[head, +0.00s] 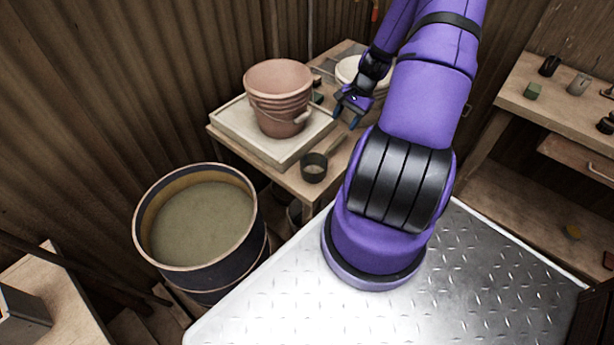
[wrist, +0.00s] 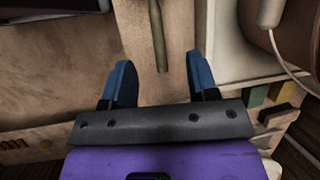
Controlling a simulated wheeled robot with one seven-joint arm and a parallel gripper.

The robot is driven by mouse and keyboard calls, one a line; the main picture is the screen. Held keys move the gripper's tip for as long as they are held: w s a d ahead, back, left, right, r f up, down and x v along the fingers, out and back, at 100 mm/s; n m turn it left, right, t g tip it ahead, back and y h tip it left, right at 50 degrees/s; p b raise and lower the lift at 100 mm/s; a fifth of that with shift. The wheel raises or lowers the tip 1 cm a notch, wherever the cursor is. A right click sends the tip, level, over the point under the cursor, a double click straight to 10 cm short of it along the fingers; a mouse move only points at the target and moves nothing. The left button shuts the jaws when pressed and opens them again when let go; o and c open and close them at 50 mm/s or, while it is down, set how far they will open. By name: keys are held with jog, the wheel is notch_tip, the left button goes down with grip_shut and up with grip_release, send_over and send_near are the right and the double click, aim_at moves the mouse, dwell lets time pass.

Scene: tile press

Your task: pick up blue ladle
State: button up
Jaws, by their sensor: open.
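A small dark round cup (head: 313,167), possibly the bowl of the blue ladle, stands at the front edge of the wooden bench; its blue colour is not clear. A thin handle seems to run from it toward my gripper (head: 346,115), which is low over the bench beside the pink buckets.
Stacked pink buckets (head: 279,92) stand on a pale tray (head: 238,122) left of my gripper. A white bowl (head: 351,70) is behind it. A barrel of murky liquid (head: 198,258) stands at lower left. Shelves (head: 560,105) stand on the right.

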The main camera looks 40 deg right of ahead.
aim_at(333, 146)
jog(key=shift+s+x, duration=0.1)
jog(key=shift+x, duration=2.85)
jog(key=shift+s+x, duration=0.15)
jog(key=shift+x, duration=2.8)
jog(key=shift+c, duration=0.2)
grip_shut()
